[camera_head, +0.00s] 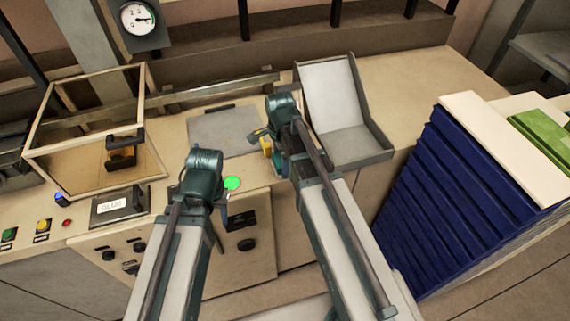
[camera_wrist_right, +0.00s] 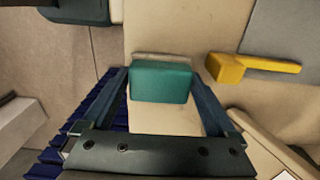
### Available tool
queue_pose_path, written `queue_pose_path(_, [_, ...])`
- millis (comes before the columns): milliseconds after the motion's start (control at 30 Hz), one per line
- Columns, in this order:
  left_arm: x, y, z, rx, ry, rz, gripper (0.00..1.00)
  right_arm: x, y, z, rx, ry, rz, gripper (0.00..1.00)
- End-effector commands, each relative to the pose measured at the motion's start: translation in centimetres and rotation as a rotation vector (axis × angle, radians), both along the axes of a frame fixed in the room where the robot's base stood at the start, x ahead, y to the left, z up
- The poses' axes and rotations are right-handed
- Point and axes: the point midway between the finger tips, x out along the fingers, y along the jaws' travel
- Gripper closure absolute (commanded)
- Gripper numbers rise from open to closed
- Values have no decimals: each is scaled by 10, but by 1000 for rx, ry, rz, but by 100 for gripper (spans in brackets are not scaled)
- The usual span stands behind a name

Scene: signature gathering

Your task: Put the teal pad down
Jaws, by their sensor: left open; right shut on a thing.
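The teal pad (camera_wrist_right: 162,82) sits between the two fingers of my right gripper (camera_wrist_right: 162,92), which is shut on it. The pad is held over the beige counter (camera_wrist_right: 160,30); I cannot tell whether it touches the surface.
A yellow tool (camera_wrist_right: 240,68) lies beside a grey plate (camera_head: 222,130). A grey tilted tray (camera_head: 350,140) stands right of it. A glass case (camera_head: 95,125) and a GLUE block (camera_head: 118,206) are left. A tall dark blue stack (camera_head: 455,190) stands right.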

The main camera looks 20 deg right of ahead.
Motion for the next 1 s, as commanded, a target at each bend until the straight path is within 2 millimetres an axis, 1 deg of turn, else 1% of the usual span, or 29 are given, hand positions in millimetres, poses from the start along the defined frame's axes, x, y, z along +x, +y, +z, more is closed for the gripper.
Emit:
queue_pose_path(200, [0,0,1,0,0,0,50,0,0,1,0,0,0,68])
queue_pose_path(333, [0,0,-3,0,0,0,50,0,0,-3,0,0,0,68])
queue_pose_path(367, [0,0,-3,0,0,0,50,0,0,-3,0,0,0,6])
queue_pose_path(400, [0,0,-2,0,0,0,50,0,0,-2,0,0,0,0])
queue_pose_path(767, [0,0,1,0,0,0,50,0,0,1,0,0,0,0])
queue_pose_path(867, [0,0,7,0,0,1,50,0,0,7,0,0,0,0])
queue_pose_path(1000, [0,0,21,0,0,4,50,0,0,21,0,0,0,0])
